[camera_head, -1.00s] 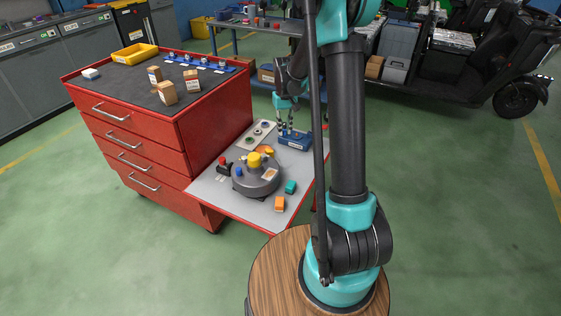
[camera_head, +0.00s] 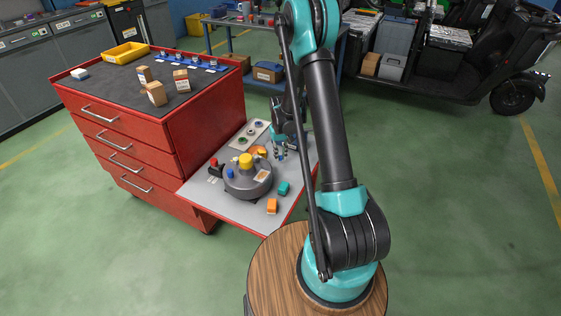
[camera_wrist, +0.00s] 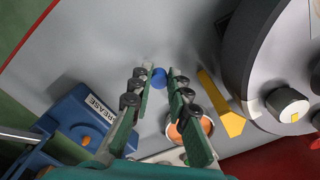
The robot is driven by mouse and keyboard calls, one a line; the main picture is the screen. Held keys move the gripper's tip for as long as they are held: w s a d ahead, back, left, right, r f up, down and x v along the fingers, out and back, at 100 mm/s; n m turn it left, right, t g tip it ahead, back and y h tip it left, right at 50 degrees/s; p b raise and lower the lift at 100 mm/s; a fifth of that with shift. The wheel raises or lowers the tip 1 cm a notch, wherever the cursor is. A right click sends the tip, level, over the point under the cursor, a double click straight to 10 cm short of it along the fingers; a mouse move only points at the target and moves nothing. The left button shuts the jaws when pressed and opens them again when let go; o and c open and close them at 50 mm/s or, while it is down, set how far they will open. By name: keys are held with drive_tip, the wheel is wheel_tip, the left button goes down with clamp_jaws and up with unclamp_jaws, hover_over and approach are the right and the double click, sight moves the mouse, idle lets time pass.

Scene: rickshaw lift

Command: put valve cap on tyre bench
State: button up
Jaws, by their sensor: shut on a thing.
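A small round blue piece, which looks like the valve cap (camera_wrist: 159,77), sits between the fingertips of my gripper (camera_wrist: 156,82) in the wrist view. My gripper is shut on it, above the grey side shelf of the red cabinet. In the head view my gripper (camera_head: 279,152) is low over the right part of this shelf (camera_head: 222,203), and the cap is too small to make out. A blue-framed bench (camera_head: 244,27) stands at the back, partly hidden by my arm. I cannot tell for sure whether it is the tyre bench.
A grey round housing (camera_head: 248,183) with a yellow knob stands on the shelf. A blue GREASE box (camera_wrist: 88,118), an orange dish (camera_wrist: 192,130) and a yellow flat tool (camera_wrist: 222,104) lie near my fingers. The red cabinet (camera_head: 205,125) rises to the left.

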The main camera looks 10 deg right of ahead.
sight(280, 157)
drive_tip(key=shift+f, duration=1.7)
drive_tip(key=shift+f, duration=0.15)
drive_tip(key=o, duration=0.8)
drive_tip(key=shift+c, duration=0.2)
